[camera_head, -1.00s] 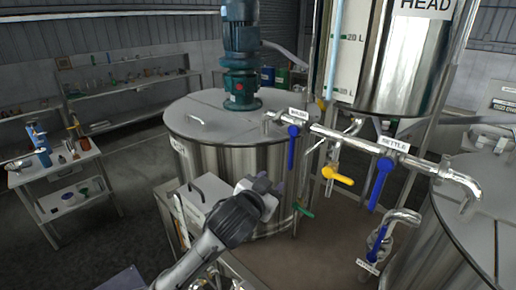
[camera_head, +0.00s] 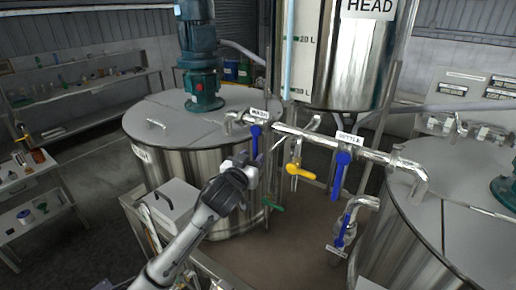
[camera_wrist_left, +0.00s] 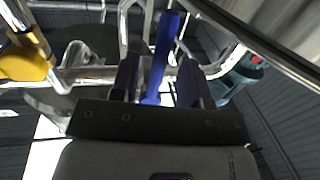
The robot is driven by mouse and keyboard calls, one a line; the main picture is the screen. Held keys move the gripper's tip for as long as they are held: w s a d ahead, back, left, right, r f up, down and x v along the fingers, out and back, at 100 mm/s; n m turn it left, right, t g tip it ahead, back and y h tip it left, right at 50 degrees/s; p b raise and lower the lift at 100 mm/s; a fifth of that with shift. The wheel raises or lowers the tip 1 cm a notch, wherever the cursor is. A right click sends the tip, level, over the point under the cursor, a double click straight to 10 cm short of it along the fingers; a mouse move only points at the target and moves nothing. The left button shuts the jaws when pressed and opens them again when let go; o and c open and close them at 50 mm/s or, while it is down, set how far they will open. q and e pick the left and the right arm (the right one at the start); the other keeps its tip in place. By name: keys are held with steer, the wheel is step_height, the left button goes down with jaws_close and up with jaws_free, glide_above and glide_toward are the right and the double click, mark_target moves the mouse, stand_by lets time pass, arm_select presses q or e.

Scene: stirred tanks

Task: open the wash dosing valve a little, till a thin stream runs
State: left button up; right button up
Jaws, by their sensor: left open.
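The wash dosing valve has a blue lever (camera_head: 256,142) that hangs down from the steel pipe under the WASH label (camera_head: 259,114). Its spout (camera_head: 231,120) points down over the left tank's lid; I see no stream there. My left gripper (camera_head: 250,166) is at the lower part of this lever, coming from below. In the left wrist view the blue lever (camera_wrist_left: 165,45) stands between the two dark fingers of the open gripper (camera_wrist_left: 160,82). I cannot tell whether either finger touches it. My right gripper is not in view.
The SETTLE valve's blue lever (camera_head: 341,176) hangs further right on the same pipe. A yellow lever (camera_head: 300,171) and a green lever (camera_head: 272,204) sit close by. The left tank (camera_head: 185,168) with its motor (camera_head: 199,60) stands behind my arm.

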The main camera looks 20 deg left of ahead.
mark_target(254, 156)
arm_select(q)
steer(key=shift+w+d+p, duration=0.15)
steer(key=shift+w+p, duration=0.35)
steer(key=shift+w, duration=1.75)
steer(key=shift+c, duration=0.2)
jaws_close()
